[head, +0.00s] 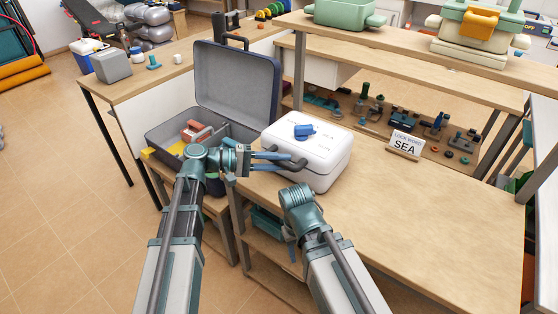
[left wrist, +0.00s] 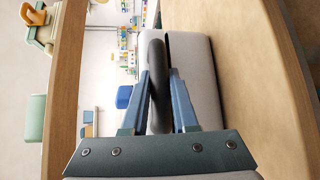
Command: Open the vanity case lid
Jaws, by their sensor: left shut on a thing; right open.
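The white vanity case (head: 325,165) stands on the wooden bench, its lid (head: 318,122) down. A blue knob (head: 303,131) sits on the lid beside small lettering. The knob also shows in the left wrist view (left wrist: 124,97). A dark handle (left wrist: 156,60) sticks out from the case's front. My left gripper (head: 282,161) is shut on this handle, with a blue finger on each side of it. In the left wrist view a dark seam runs along the white case (left wrist: 192,75). My right gripper (head: 291,254) is open and empty, low before the bench's front edge; its fingers are hard to see.
A grey open suitcase (head: 236,85) with items inside stands left of the case. A sign reading "LOCK WORD SEA" (head: 404,145) stands behind to the right. A raised shelf (head: 400,55) runs along the back. The bench top (head: 430,215) right of the case is clear.

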